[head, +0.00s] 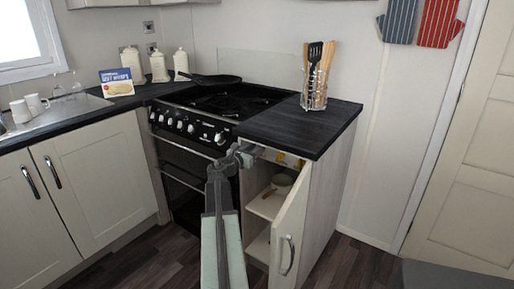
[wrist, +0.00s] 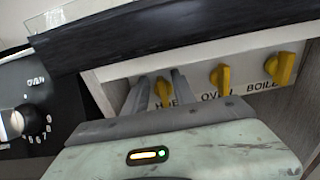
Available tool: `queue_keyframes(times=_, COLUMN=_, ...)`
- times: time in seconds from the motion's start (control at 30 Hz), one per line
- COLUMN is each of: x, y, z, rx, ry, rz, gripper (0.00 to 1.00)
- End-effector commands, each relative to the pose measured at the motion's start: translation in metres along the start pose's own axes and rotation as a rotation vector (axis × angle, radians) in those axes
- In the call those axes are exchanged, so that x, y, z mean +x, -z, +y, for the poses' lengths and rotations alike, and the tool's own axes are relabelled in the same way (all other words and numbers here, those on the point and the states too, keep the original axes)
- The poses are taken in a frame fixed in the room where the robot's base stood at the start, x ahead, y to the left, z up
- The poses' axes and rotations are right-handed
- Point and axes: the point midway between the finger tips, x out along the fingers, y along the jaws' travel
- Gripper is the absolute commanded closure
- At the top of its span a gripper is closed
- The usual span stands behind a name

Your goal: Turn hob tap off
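The hob tap (wrist: 163,92) is a yellow handle above the label "HOB" on a pale panel under the worktop. It points roughly up and down in the wrist view. My gripper (wrist: 160,75) has one finger on each side of it, open, with a gap showing at the left finger. The right finger is very near the handle or touching it; I cannot tell which. The label is partly hidden by my fingers. In the head view my gripper (head: 245,154) reaches the top of the open cupboard, and the hob tap is hidden.
The yellow oven tap (wrist: 221,77) and tilted boiler tap (wrist: 281,68) sit to the right. The cooker (head: 195,125) is close on the left. The dark worktop (head: 300,127) overhangs the panel. The cupboard door (head: 290,230) stands open.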

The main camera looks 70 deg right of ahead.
Motion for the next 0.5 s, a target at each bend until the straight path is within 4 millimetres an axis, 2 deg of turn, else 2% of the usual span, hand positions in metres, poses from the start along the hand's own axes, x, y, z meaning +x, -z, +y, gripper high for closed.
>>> queue_keyframes(times=0.1, x=0.0097, y=0.0000, z=0.0007, rx=0.001, ry=0.000, rz=0.000, gripper=0.68)
queue_keyframes(times=0.27, x=0.0090, y=0.0001, z=0.0003, rx=0.001, ry=-0.001, rz=0.000, gripper=0.68)
queue_keyframes(times=0.3, x=0.0089, y=0.0001, z=0.0004, rx=0.001, ry=-0.001, rz=0.000, gripper=0.71)
queue_keyframes(times=0.4, x=0.0087, y=0.0001, z=0.0005, rx=0.001, ry=-0.001, rz=0.000, gripper=0.99)
queue_keyframes(times=0.5, x=0.0085, y=0.0002, z=0.0005, rx=0.001, ry=-0.001, rz=0.001, gripper=1.00)
